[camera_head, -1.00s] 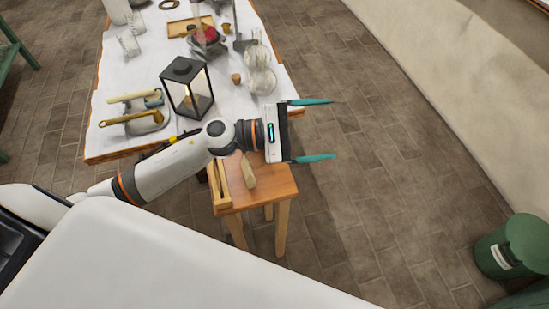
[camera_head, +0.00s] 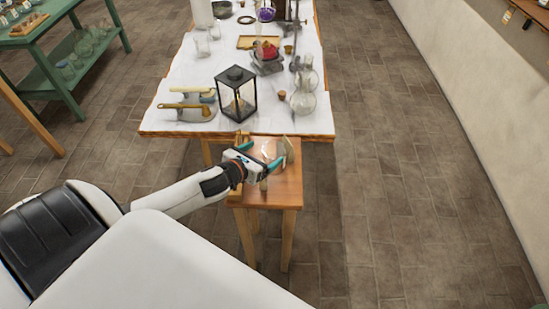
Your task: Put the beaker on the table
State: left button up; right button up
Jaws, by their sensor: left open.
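My left gripper (camera_head: 264,154) is open, its teal fingers low over the small wooden stool (camera_head: 286,190) in front of the table. A faint, clear glass-like shape (camera_head: 270,148) shows at the fingers over the stool top; it may be a beaker, but its outline is hard to make out. I cannot tell whether the fingers touch it. The table (camera_head: 182,79) has a white cloth. Clear glass vessels (camera_head: 201,44) stand at its back left. My right gripper is not in view.
A black lantern (camera_head: 237,95) stands near the table's front edge, with a glass flask (camera_head: 304,101) to its right. Tools on a grey rest (camera_head: 187,109) lie left of it. A green shelf (camera_head: 78,62) stands far left. The floor to the right is clear.

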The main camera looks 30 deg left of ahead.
aim_at(280, 145)
pick_arm(q)
jog(key=x, duration=0.2)
jog(key=p+x, duration=0.1)
jog(key=x, duration=0.2)
jog(key=shift+w+d+r, duration=0.1)
jog(key=shift+w+d, duration=0.3)
jog(key=shift+d, duration=0.05)
jog(key=shift+s, duration=0.1)
jog(key=shift+c, duration=0.2)
jog(key=shift+r, duration=0.1)
jog(key=c, duration=1.4)
